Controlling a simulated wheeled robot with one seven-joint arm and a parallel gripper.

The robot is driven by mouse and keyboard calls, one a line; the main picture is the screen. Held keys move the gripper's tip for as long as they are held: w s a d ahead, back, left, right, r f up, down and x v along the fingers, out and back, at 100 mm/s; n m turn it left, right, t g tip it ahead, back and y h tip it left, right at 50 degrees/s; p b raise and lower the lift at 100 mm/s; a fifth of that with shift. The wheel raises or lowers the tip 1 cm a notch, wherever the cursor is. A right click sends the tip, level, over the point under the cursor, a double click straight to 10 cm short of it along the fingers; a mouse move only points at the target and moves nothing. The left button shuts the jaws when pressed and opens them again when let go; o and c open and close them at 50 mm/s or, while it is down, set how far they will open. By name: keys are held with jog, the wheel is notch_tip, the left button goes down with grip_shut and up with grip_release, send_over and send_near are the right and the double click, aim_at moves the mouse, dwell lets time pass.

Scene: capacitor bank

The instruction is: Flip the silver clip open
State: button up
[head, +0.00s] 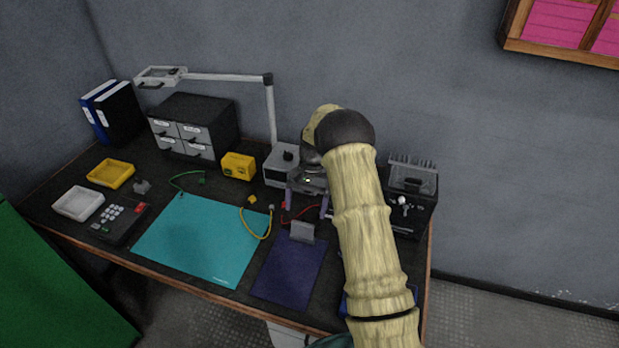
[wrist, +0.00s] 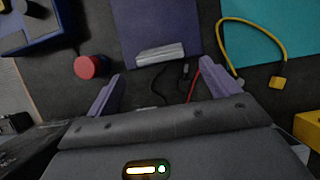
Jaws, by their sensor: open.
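The silver clip (head: 302,231) sits at the far edge of a dark purple board (head: 289,272) on the bench. In the wrist view the clip (wrist: 160,54) is a ridged silver bar across the end of the purple board (wrist: 150,25). I cannot tell how far the clip is tilted. My gripper (head: 307,201) has two purple fingers, spread apart and empty. It is behind the clip, towards the wall, in the head view. In the wrist view the clip shows beyond and between the fingertips of my gripper (wrist: 160,68), apart from them.
A teal mat (head: 200,240) lies left of the board, with a yellow cable (head: 268,226) at its edge. A red knob (wrist: 92,67) and a blue box (wrist: 40,38) show in the wrist view. A black device (head: 412,190) stands at the right. A lamp base (head: 280,167) stands behind.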

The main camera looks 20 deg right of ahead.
jog(key=v, duration=0.9)
jog(key=shift+r, duration=0.35)
jog(key=shift+w+d, duration=0.1)
jog(key=s+a+r+n+t+h+p, duration=0.1)
jog(key=s+r, duration=0.5)
jog(key=s, duration=0.8)
jog(key=s+a+r+n+t+h+p, duration=0.1)
jog(key=s+a+r+n+t+p, duration=0.2)
jog(key=s, duration=1.1)
notch_tip(320, 180, up, 3)
jog(key=n+t+p, duration=0.2)
jog(key=shift+n+h, duration=0.3)
jog(key=shift+n, duration=0.1)
jog(key=shift+a, duration=0.1)
